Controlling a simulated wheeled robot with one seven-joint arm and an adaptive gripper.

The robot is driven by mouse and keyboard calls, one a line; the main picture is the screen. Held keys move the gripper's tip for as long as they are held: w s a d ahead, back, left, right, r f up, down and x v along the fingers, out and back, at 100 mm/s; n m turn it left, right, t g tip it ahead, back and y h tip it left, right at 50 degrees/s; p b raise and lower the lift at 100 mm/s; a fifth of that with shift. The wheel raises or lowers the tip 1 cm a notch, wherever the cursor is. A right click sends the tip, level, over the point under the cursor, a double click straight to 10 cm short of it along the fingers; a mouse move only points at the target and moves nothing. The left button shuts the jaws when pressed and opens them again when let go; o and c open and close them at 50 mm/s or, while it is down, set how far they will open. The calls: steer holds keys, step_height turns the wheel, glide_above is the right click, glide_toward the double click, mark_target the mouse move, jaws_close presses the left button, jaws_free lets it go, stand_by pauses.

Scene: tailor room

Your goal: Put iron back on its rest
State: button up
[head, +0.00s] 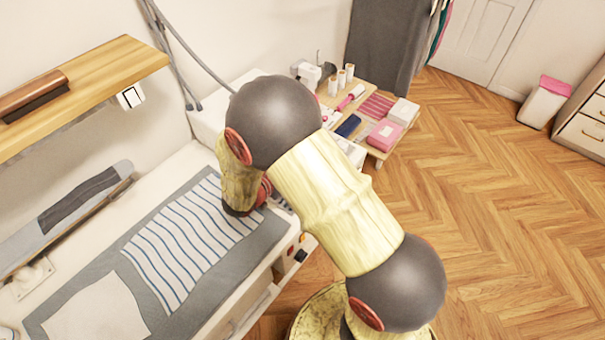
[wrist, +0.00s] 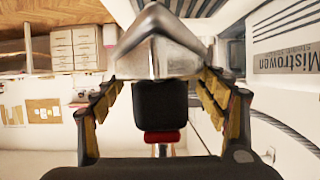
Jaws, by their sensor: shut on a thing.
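My gripper (wrist: 162,85) shows in the wrist view, its two fingers on either side of a pointed silver-grey metal body, which looks like the iron (wrist: 158,58). It is shut on this body. A dark block with a red band (wrist: 164,110) shows between the fingers below the metal; I cannot tell whether it belongs to the iron. In the head view my arm hides the gripper and the iron, over the far end of the ironing table (head: 255,238). I cannot make out the iron's rest clearly in either view.
A striped cloth (head: 190,240) lies on the table. A wooden shelf (head: 75,95) and a narrow padded sleeve board (head: 70,210) are at the left. A side table behind holds a pink box (head: 384,135) and sewing things. A white panel marked "Mistrowen" (wrist: 285,40) is at the right in the wrist view.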

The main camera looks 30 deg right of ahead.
steer(key=w+f, duration=0.1)
steer(key=w+d+f+b, duration=0.1)
steer(key=w+f, duration=0.2)
steer(key=shift+w+d+f, duration=0.3)
steer(key=shift+w+f, duration=0.05)
steer(key=shift+f, duration=0.05)
steer(key=shift+w+d+f+b, duration=0.15)
steer(key=shift+f+b, duration=0.3)
steer(key=shift+f, duration=0.55)
steer(key=shift+w+a+f+b, duration=0.15)
steer(key=shift+f+b, duration=0.3)
steer(key=shift+f, duration=0.55)
steer(key=shift+d+f, duration=0.1)
steer(key=o, duration=2.1)
steer(key=shift+s+f, duration=0.15)
